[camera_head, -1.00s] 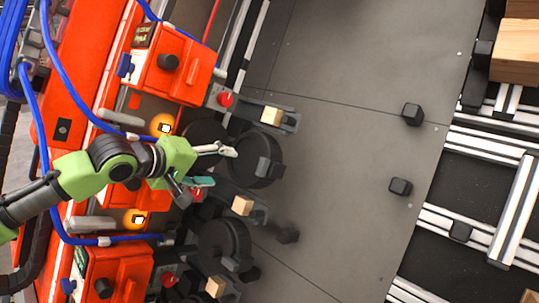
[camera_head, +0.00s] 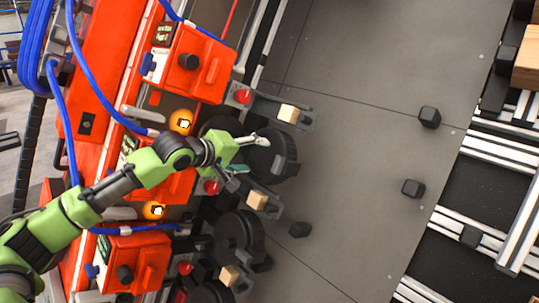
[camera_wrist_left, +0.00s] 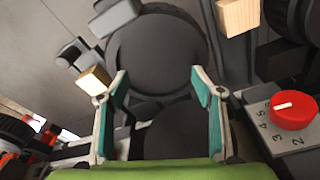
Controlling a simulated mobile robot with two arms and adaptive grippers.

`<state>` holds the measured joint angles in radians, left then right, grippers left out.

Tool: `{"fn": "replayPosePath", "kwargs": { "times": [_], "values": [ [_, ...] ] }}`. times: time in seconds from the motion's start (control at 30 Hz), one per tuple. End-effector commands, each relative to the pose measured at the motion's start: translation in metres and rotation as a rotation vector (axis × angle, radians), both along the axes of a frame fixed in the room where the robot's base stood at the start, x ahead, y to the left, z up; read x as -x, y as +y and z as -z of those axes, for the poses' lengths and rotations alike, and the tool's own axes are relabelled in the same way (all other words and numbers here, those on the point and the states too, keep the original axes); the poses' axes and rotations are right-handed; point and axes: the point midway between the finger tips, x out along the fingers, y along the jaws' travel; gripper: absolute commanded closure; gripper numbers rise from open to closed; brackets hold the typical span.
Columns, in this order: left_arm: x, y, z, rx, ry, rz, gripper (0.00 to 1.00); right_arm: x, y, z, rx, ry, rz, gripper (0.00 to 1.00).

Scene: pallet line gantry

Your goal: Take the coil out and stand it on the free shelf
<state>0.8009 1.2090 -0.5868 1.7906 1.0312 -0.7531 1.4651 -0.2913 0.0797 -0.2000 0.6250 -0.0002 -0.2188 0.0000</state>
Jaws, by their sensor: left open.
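Black round discs sit along the orange machines; the upper pair, a front disc (camera_head: 272,165) and a partly hidden one behind it, lie at my left gripper. Which disc is the coil I cannot tell for sure. My left gripper (camera_head: 250,155) is open, its fingertips over the near side of the front disc. In the left wrist view my open gripper (camera_wrist_left: 162,85) has teal-padded fingers apart, with a large dark disc (camera_wrist_left: 155,55) beyond and between them and nothing held. A second dark round part shows lower between the fingers. My right gripper is not in view.
Orange machine boxes (camera_head: 195,62) with blue hoses stand at left. Light wooden blocks (camera_head: 288,113) sit on grey brackets beside the discs. A red numbered knob (camera_wrist_left: 293,110) is right of the gripper.

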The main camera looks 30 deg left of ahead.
Motion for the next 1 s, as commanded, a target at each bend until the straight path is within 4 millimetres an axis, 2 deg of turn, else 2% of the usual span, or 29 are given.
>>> {"fn": "replayPosePath", "kwargs": {
  "times": [0.2,0.3,0.63,0.67,0.83,1.0],
  "values": [
    [-0.027,-0.009,0.006,0.003,0.000,0.002,0.39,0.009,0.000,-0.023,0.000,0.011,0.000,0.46],
    [-0.037,-0.010,0.013,0.003,0.000,0.000,0.39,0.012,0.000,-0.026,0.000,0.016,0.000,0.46],
    [-0.043,-0.011,0.019,0.000,-0.001,0.002,0.39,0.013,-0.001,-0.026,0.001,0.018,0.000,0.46],
    [-0.043,-0.011,0.019,0.000,-0.001,0.002,0.44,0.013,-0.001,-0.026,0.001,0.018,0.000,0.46],
    [-0.043,-0.011,0.019,0.000,-0.001,0.002,0.89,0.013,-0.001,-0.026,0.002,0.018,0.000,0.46],
    [-0.043,-0.011,0.017,0.000,-0.004,0.002,0.89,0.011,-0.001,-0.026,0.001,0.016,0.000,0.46]
  ]
}}
